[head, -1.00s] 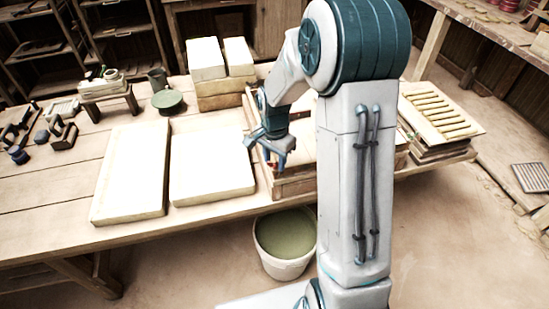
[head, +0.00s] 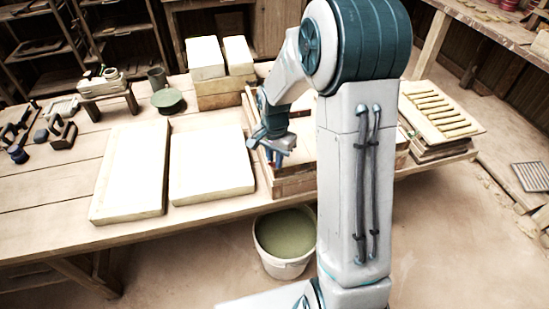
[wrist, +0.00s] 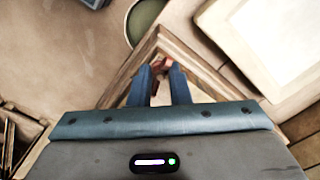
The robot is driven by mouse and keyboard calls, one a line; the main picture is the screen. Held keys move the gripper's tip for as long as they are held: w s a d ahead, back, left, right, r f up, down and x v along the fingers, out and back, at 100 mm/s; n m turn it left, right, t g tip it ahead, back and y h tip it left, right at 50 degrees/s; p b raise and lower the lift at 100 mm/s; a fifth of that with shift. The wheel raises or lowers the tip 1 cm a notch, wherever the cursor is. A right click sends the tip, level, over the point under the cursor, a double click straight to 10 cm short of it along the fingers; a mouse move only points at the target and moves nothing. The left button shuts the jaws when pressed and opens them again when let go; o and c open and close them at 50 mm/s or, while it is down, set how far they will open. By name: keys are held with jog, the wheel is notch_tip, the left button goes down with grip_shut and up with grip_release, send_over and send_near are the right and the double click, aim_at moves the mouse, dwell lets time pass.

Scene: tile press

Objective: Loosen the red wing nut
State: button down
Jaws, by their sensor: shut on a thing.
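My gripper (head: 278,157) is low over the near left corner of the wooden press frame (head: 293,186). In the wrist view its two blue fingers (wrist: 163,72) reach down at the corner of the frame (wrist: 190,58). They are shut on the red wing nut (wrist: 162,63), of which only small red parts show between and beyond the fingertips. In the head view the wing nut cannot be made out, and my arm covers much of the press.
Two pale slabs (head: 212,163) lie on the table left of the press. A bucket of green liquid (head: 285,236) stands on the floor below the table edge. A stack of boards with strips (head: 437,113) is to the right. Pale blocks (head: 205,58) stand behind.

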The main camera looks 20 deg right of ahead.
jog(key=n, duration=0.4)
jog(key=shift+b, duration=0.4)
jog(key=n, duration=0.4)
jog(key=shift+n, duration=0.4)
jog(key=n, duration=0.4)
jog(key=shift+n, duration=1.8)
jog(key=c, duration=1.4)
grip_release()
jog(key=shift+o, duration=0.2)
jog(key=shift+r, duration=0.1)
